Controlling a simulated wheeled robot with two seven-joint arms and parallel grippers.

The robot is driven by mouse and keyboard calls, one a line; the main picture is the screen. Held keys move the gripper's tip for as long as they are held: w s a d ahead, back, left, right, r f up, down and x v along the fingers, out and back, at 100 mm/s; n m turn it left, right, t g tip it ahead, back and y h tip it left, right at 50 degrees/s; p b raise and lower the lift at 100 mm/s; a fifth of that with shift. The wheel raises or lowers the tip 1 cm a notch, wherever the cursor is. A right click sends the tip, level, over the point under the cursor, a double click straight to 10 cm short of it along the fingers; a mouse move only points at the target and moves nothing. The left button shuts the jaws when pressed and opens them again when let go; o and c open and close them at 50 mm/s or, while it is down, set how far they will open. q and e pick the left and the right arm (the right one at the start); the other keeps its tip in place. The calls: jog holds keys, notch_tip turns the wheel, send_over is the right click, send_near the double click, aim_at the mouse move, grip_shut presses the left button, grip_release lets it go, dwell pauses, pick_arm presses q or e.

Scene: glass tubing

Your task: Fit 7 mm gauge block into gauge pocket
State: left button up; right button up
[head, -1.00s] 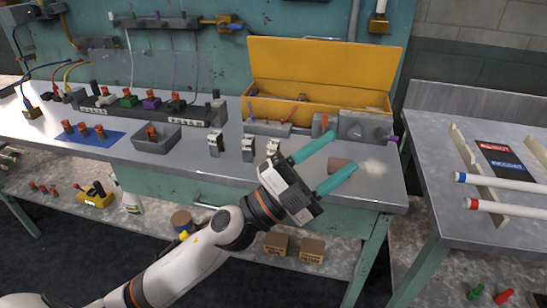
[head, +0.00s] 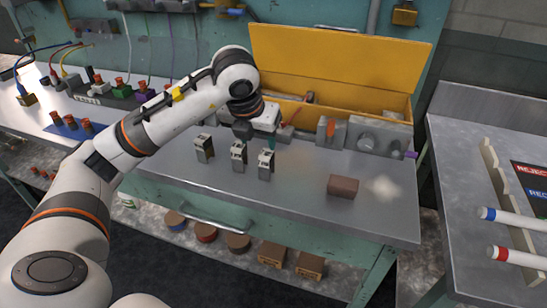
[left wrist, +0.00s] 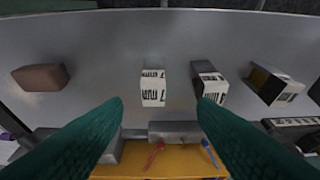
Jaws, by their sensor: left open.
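Three small white-and-dark gauge blocks stand in a row on the steel bench: left block (head: 204,148), middle block (head: 238,156) and right block (head: 266,163). In the left wrist view, turned about, these are the right block (left wrist: 153,87), middle block (left wrist: 209,88) and left block (left wrist: 275,87). Their black print is too small to read surely. My left gripper (left wrist: 160,103) is open and empty, its teal fingers pointing towards the right block. In the head view, my wrist partly hides this gripper (head: 258,141). I cannot tell surely which grey fixture has the gauge pocket. My right gripper is not seen.
A brown block (head: 343,187) lies to the right on the bench. Grey fixtures (head: 367,136) stand along the front of the open yellow box (head: 400,103). A side table (head: 470,190) with white tubes stands at right. The front bench strip is clear.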

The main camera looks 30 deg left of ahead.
aim_at(265, 155)
pick_arm(q)
jog(key=x, duration=0.4)
jog(key=shift+s+f, duration=0.2)
jog(key=shift+s, duration=0.05)
jog(key=shift+w+f, duration=0.2)
jog(key=shift+f, duration=0.1)
jog(key=shift+w+d+f, duration=0.1)
jog(key=shift+w+f, duration=0.05)
jog(key=shift+f, duration=0.05)
jog(key=x, duration=0.3)
jog(key=p+x, duration=0.1)
jog(key=shift+d+f, duration=0.25)
jog(key=shift+d, duration=0.05)
jog(key=shift+w+f, duration=0.1)
jog(key=shift+f, duration=0.1)
jog(key=shift+c, duration=0.5)
jog(key=c, duration=1)
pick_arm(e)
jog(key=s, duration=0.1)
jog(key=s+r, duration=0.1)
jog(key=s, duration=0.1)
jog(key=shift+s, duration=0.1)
pick_arm(q)
jog(key=shift+r, duration=0.1)
